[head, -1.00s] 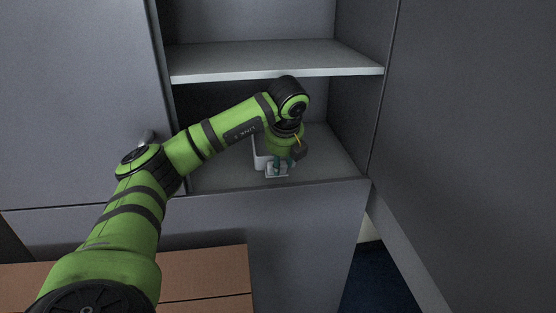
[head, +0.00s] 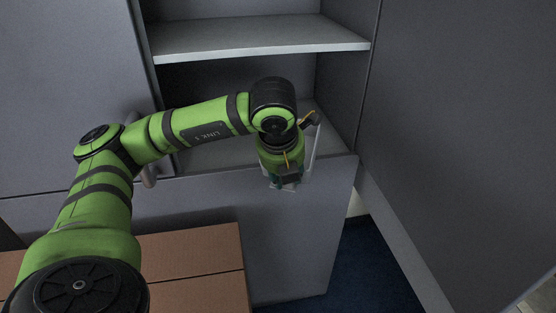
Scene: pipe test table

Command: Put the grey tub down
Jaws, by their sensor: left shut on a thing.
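My left gripper (head: 284,182) points down at the front edge of the cabinet's lower compartment. It is shut on the grey tub (head: 314,146), which is mostly hidden behind the gripper and wrist. A pale strip of the tub shows to the right of the wrist, and a little more shows around the fingertips. The tub appears to be off the compartment floor, in front of its edge, but the contact is hidden. My right gripper is not in view.
The lower compartment floor (head: 222,153) looks bare where visible. A shelf (head: 262,40) runs above it. A grey door with a handle (head: 149,178) is at left, a tall grey panel (head: 460,130) at right. A brown slatted surface (head: 195,265) lies at lower left.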

